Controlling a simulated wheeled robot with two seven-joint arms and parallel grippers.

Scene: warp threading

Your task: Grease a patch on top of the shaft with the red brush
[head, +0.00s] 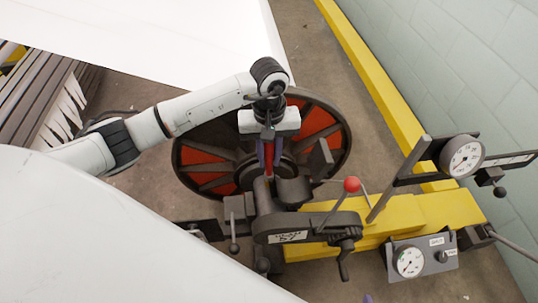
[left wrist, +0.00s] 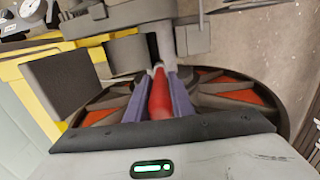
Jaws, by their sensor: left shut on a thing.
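My left gripper (head: 268,150) points down in the head view, with its purple fingers shut on the red brush (head: 269,162). The brush's red handle (left wrist: 159,97) shows between both fingers in the left wrist view. Its pale lower end (left wrist: 158,68) is close to the grey shaft (head: 263,192), in front of the wheel hub. I cannot tell whether the bristles touch the shaft, and no grease patch can be made out. A small purple tip (head: 368,299) at the bottom edge of the head view looks like part of my right gripper; its jaws are hidden.
A large wheel with red panels (head: 316,122) stands behind the shaft. Close by are a grey housing with a crank (head: 310,228), a red-knobbed lever (head: 352,184) and a yellow beam (head: 400,212). Dial gauges (head: 462,158) stand to the right. A white sheet (head: 150,40) lies behind my arm.

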